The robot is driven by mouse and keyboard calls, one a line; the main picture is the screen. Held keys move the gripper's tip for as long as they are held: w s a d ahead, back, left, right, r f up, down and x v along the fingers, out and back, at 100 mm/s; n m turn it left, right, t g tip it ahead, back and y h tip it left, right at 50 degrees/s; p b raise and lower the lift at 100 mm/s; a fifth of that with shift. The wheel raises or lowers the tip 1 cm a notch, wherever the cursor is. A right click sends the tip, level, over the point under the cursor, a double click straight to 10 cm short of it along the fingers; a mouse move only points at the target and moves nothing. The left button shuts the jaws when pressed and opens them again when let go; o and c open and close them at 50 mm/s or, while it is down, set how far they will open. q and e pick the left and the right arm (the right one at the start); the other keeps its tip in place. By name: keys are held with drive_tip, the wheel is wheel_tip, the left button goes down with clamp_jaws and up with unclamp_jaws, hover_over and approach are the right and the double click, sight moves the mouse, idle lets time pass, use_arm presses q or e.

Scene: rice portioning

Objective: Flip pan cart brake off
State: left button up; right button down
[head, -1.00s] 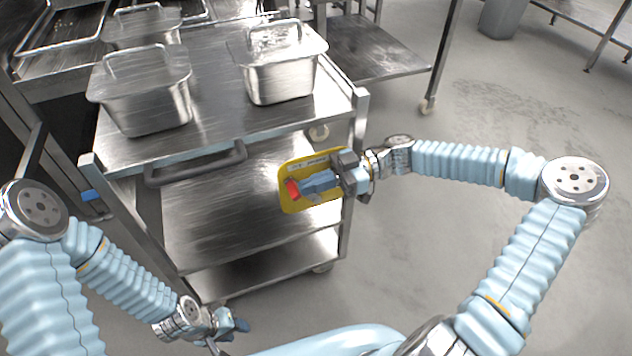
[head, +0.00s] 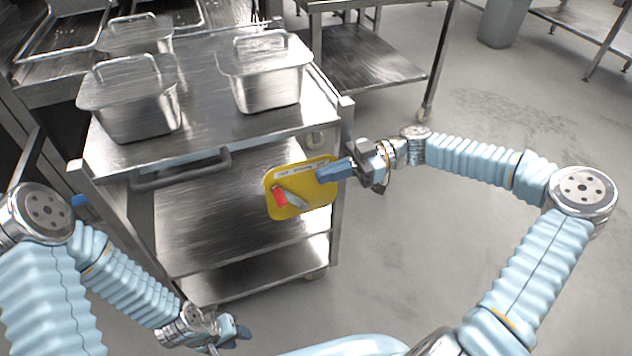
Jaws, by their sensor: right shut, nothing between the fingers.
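The brake is a grey lever (head: 296,200) with a red tip (head: 279,196), mounted on a yellow plate (head: 314,203) at the right front of the steel pan cart (head: 105,150). The red tip points to the left and slightly up. My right gripper (head: 322,175) is shut and empty at the plate's upper right edge, above and to the right of the lever and apart from it. Whether its fingertips touch the plate is unclear. My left gripper (head: 240,332) hangs low in front of the cart, and its opening is too small to judge.
Lidded steel pans (head: 130,105) (head: 265,80) stand on the cart's top. A dark handle (head: 180,172) sticks out from its front edge. A steel table (head: 370,60) stands behind. The floor (head: 500,110) to the right is clear.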

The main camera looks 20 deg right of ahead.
use_arm(q)
drive_tip(key=shift+f, duration=0.3)
use_arm(e)
drive_tip(key=d, duration=0.5)
drive_tip(key=shift+w+d+r, duration=0.1)
drive_tip(key=shift+w+d, duration=0.15)
drive_tip(key=shift+d, duration=0.15)
use_arm(q)
drive_tip(key=shift+d, duration=0.1)
